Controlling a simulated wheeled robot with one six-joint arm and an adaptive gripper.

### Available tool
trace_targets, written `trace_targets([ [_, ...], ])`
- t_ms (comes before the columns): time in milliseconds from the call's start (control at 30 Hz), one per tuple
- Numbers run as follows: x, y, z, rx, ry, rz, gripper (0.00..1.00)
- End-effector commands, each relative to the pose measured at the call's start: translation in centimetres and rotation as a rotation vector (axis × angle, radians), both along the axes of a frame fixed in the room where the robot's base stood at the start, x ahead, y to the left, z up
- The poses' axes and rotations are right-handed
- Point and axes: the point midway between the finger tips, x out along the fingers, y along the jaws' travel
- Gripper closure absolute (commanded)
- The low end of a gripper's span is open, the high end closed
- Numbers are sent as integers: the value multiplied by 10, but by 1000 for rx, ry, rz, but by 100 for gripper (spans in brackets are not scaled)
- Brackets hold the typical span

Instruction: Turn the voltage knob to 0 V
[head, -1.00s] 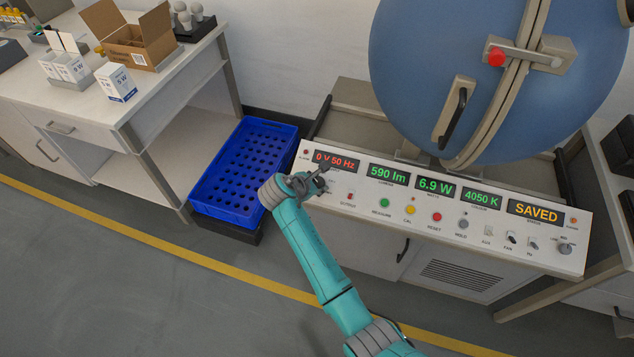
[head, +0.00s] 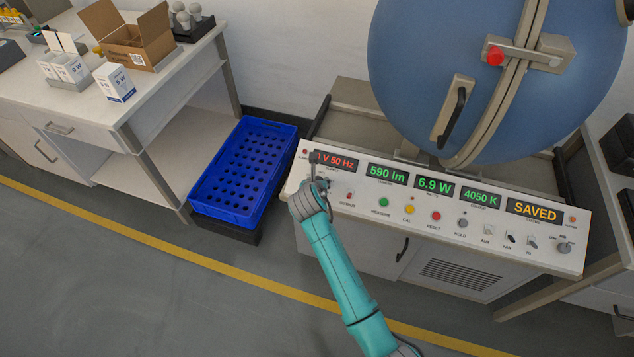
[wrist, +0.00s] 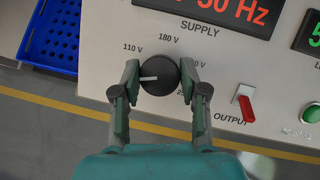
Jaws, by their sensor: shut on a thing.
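The voltage knob (wrist: 160,82) is a round black dial with a white pointer line, below the SUPPLY label in the wrist view. Its pointer lies to the left, below the 110 V mark. My gripper (wrist: 159,67) is shut on the knob, one finger on each side. The 180 V mark is above the knob; other marks at the right are partly covered by a finger. In the head view my gripper (head: 319,181) is at the panel's left end and hides the knob. The red supply display (head: 337,161) reads "V 50 Hz", its left end covered.
The red OUTPUT switch (wrist: 245,106) is close to the right of my gripper. Buttons and small switches continue rightward along the panel (head: 395,222). A blue crate (head: 203,194) stands left of the panel. A large blue sphere (head: 420,60) is behind it.

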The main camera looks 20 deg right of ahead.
Motion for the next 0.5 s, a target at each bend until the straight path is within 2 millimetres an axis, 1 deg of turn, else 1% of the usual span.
trace_targets([
  [200,0,0,0,-45,34,114,92],
  [500,0,0,0,-77,58,190,92],
])
